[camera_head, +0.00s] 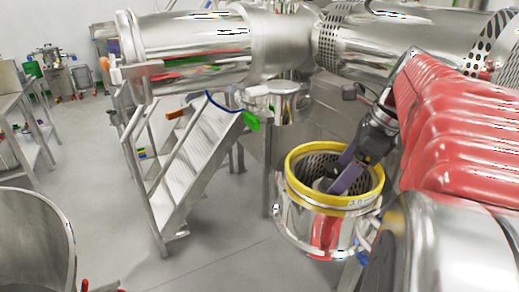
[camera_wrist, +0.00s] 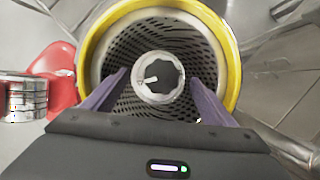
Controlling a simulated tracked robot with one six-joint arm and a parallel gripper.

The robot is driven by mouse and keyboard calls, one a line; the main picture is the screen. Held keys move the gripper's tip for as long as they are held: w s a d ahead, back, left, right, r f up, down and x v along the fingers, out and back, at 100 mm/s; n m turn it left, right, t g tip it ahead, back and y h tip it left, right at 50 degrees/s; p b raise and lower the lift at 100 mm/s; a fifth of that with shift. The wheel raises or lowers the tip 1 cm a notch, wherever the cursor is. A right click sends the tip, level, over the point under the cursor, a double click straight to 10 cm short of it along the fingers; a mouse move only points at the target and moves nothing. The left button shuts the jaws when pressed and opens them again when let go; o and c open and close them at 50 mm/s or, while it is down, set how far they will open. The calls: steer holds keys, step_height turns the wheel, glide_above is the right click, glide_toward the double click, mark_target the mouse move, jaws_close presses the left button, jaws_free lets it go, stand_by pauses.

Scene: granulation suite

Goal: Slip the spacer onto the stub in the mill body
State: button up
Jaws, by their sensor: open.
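The mill body is a steel drum with a yellow rim (camera_head: 300,182) and a perforated inner wall, also seen in the wrist view (camera_wrist: 235,75). Inside it a pale grey ring (camera_wrist: 142,91), which looks like the spacer, surrounds a dark round centre (camera_wrist: 168,80) with a small white mark. This centre may be the stub; I cannot tell how far down the ring sits. My gripper (camera_wrist: 158,78) is open, its purple fingers on either side of the ring with gaps visible. In the head view my gripper (camera_head: 340,182) reaches down into the drum, partly hiding the ring.
A metal step stair (camera_head: 195,160) stands left of the drum. Large steel cylinders (camera_head: 190,45) hang above. A steel vessel (camera_head: 35,240) is at the lower left. The floor between it and the stair is clear.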

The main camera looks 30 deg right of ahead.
steer(key=v, duration=0.6)
steer(key=shift+f, duration=0.1)
stand_by(0.9)
